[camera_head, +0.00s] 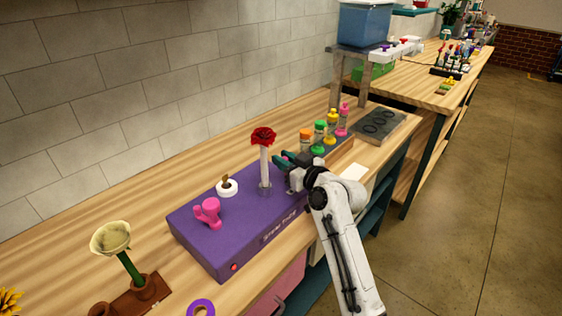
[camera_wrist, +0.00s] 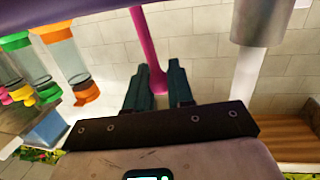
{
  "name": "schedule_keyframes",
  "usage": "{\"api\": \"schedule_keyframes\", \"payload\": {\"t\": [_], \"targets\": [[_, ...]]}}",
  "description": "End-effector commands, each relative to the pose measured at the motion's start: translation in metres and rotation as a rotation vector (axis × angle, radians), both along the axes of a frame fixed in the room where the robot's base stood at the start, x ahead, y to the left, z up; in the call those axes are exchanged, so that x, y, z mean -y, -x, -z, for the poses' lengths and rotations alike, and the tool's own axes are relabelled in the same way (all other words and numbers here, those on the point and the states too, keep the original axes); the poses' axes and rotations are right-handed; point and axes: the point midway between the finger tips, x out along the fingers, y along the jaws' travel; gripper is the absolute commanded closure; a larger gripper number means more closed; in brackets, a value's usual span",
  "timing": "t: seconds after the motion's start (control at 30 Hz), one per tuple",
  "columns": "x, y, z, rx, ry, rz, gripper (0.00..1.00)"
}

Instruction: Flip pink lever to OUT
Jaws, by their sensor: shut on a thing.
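A pink lever (camera_wrist: 147,45) shows in the wrist view as a slim rod running from the purple box (camera_head: 229,251) to between my fingers. In the head view, I cannot make it out behind my gripper. My gripper (camera_head: 280,160) is at the far right end of the box, its dark fingers (camera_wrist: 157,84) shut on the lever near the lever's end. Any OUT marking is not readable. A red flower (camera_head: 263,136) with a pale stem stands upright in a metal holder (camera_wrist: 263,20) on the box, close beside my gripper.
A pink fitting (camera_head: 208,212) and a white ring (camera_head: 227,188) sit on the box's left part. Several coloured bottles (camera_head: 320,133) stand behind my gripper to the right. A cream flower (camera_head: 111,238) is in a brown holder at left.

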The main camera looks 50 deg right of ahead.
Motion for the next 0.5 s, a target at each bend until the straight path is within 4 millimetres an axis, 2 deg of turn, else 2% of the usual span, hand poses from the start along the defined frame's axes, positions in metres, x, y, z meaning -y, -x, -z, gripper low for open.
{"api": "schedule_keyframes", "payload": {"t": [0.2, 0.5], "targets": [[0.0067, -0.0002, 0.0004, -0.006, -0.103, -0.001, 1.00], [0.0099, -0.0004, 0.0010, -0.008, -0.153, -0.001, 1.00]]}}
